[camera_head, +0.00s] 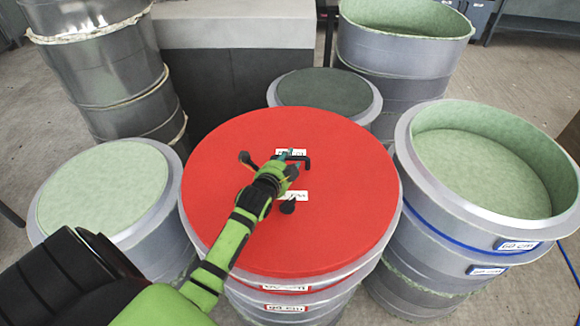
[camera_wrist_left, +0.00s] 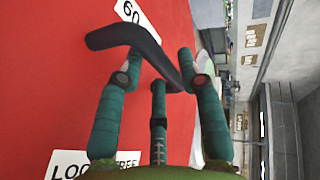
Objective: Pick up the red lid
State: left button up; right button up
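The red lid (camera_head: 340,215) is a large round disc lying flat on a grey mould in the middle of the head view. It fills the left of the wrist view (camera_wrist_left: 50,100) and carries white labels. My left gripper (camera_head: 290,160) is over the lid's middle. In the wrist view its green fingers (camera_wrist_left: 163,75) are spread apart, with a black handle (camera_wrist_left: 120,37) crossing between and in front of their tips. I cannot tell whether the fingers touch the handle. My right gripper is not in view.
An open mould (camera_head: 430,190) with a pale green inside stands close at the right. A green-topped mould (camera_head: 105,190) stands at the left, and a smaller dark-topped one (camera_head: 325,90) behind. Tall metal cylinders (camera_head: 105,70) and a grey block (camera_head: 235,25) stand at the back.

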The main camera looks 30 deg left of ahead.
pick_arm(q)
jog(key=shift+w+a+f, duration=0.1)
jog(key=shift+w+f, duration=0.05)
jog(key=shift+w, duration=0.35)
jog(key=shift+w+a+f, duration=0.1)
jog(key=shift+w+f, duration=0.1)
jog(key=shift+w, duration=0.15)
jog(key=shift+s+r, duration=0.1)
jog(key=c, duration=0.7)
grip_shut()
jog(key=shift+r, duration=0.25)
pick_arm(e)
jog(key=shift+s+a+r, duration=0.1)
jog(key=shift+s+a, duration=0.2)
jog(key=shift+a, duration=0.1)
pick_arm(q)
jog(key=shift+w, duration=0.2)
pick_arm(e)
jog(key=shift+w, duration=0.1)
